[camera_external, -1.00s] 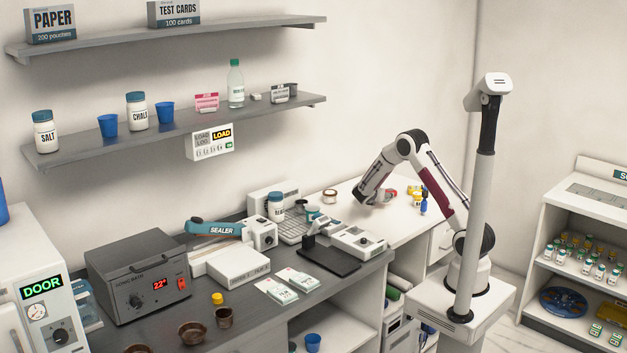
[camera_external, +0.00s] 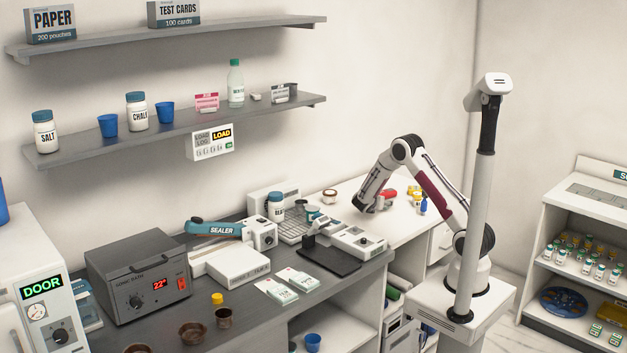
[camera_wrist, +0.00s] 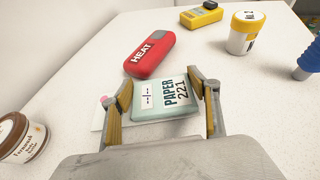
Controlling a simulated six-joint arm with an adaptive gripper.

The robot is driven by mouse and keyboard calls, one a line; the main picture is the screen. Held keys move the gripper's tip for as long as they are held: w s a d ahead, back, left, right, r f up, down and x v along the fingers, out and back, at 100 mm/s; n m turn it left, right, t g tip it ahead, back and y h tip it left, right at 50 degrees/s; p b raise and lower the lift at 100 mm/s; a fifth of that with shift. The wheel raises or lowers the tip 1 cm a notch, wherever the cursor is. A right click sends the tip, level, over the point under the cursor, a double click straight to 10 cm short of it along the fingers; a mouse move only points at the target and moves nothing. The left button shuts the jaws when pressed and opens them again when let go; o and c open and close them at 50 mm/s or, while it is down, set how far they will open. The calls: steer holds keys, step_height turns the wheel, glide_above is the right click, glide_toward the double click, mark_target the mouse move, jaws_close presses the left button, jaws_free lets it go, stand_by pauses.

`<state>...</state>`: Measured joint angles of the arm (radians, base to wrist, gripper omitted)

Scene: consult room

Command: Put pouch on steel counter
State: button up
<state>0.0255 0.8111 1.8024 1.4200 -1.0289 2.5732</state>
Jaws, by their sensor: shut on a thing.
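A pale green pouch labelled "PAPER 221" (camera_wrist: 166,98) is between the two fingers of my gripper (camera_wrist: 162,108) in the wrist view. My gripper is shut on it, over the white table (camera_wrist: 262,95). In the external view my gripper (camera_external: 364,207) is low over the white table, and the pouch cannot be made out there. The grey counter (camera_external: 255,322) runs along the wall to the left of the white table. A white sheet or card (camera_wrist: 97,118) shows under the pouch's left side.
A red case marked "HEAT" (camera_wrist: 150,54) lies just beyond the pouch. A brown-lidded jar (camera_wrist: 22,138), a yellow-lidded jar (camera_wrist: 243,35) and a yellow device (camera_wrist: 201,15) stand around. On the counter are two pouches (camera_external: 277,291), a sealer (camera_external: 214,229) and a dark pad (camera_external: 330,262).

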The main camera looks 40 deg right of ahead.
steer(key=shift+f, duration=0.15)
steer(key=o, duration=1)
steer(key=shift+c, duration=0.2)
steer(key=shift+s+a+r, duration=0.15)
steer(key=shift+a+r, duration=0.2)
steer(key=shift+a, duration=0.1)
steer(key=v, duration=1.1)
